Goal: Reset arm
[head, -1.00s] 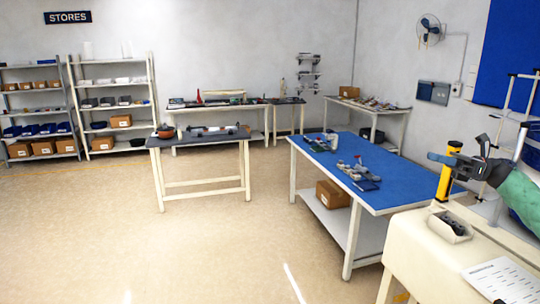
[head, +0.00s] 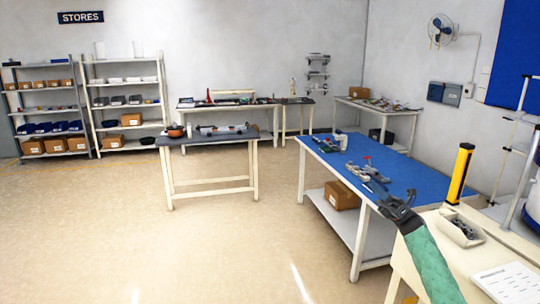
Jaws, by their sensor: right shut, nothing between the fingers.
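My right gripper (head: 374,186) is at the end of my green-sleeved right arm, which comes in from the lower right. It is shut and empty, and shows in front of the near edge of the blue-topped table (head: 372,152). I cannot tell how high above that table it is. My left gripper is not in view.
A yellow-and-black post (head: 460,172) and a grey bin of parts (head: 460,229) stand on the cream bench (head: 405,262) at the right. Small parts (head: 363,172) lie on the blue table. A grey-topped table (head: 205,138) stands left; the floor in front is clear.

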